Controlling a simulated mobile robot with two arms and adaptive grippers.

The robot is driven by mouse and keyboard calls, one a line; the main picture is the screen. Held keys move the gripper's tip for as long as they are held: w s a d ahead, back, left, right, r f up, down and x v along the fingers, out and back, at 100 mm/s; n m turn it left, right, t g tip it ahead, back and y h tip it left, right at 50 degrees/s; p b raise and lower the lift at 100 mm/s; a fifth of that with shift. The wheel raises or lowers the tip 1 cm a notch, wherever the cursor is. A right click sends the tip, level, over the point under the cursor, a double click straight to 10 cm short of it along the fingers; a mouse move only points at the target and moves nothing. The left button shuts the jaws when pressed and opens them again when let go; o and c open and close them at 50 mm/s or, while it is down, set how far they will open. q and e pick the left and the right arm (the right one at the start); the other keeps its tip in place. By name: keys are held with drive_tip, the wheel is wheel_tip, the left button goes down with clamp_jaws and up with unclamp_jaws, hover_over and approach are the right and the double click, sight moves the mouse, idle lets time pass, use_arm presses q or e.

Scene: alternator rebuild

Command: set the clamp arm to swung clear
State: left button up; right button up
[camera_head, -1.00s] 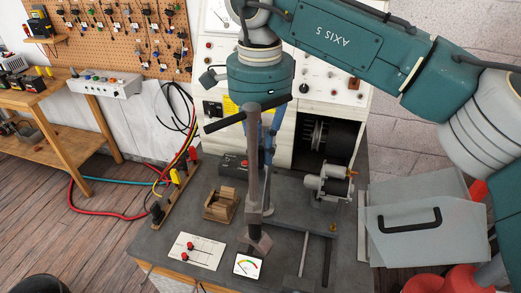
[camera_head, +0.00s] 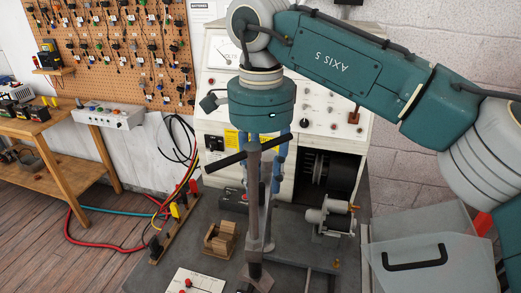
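The clamp is a tall grey upright post (camera_head: 253,195) with a dark T-bar handle (camera_head: 228,160) across its top, standing on the grey bench. Its lower end is near the bottom edge of the head view. I cannot tell which way the clamp arm is turned. My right gripper (camera_head: 265,172) hangs downward close behind the post, at about the height of the handle. Its blue fingers show on both sides of the post. The post and handle hide part of them, so I cannot tell whether they hold anything. My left gripper is not in view.
An alternator-like metal unit (camera_head: 330,216) sits right of the post. A small wooden block holder (camera_head: 220,240) stands to the left, near a terminal strip with cables. A grey test cabinet (camera_head: 230,65) rises behind. A grey case with a black handle (camera_head: 414,257) is at the right.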

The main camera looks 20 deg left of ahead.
wheel_tip(320, 180, up, 10)
idle(0.3)
drive_tip(key=shift+f, duration=0.1)
